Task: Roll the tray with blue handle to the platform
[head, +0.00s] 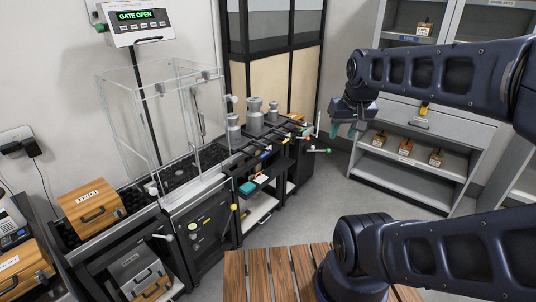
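Several grey metal weights (255,113) stand on trays along the dark roller table at the middle. Small coloured handles show along its front edge, and one near the middle looks blue (265,154); it is too small to tell which tray it belongs to. The platform appears to be the dark roller bed (185,171) inside the clear glass enclosure (125,115), left of the weights. My gripper (344,131), with teal fingertips, hangs in the air right of the weights, apart from them. Its fingertips look spread, with nothing visible between them.
A display (135,18) above the enclosure reads "GATE OPEN". Wooden boxes (92,205) stand at the left. Rods with coloured knobs (234,207) stick out in front of the tables. A grey shelf (410,165) stands at the right. Open floor (280,215) lies before the tables.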

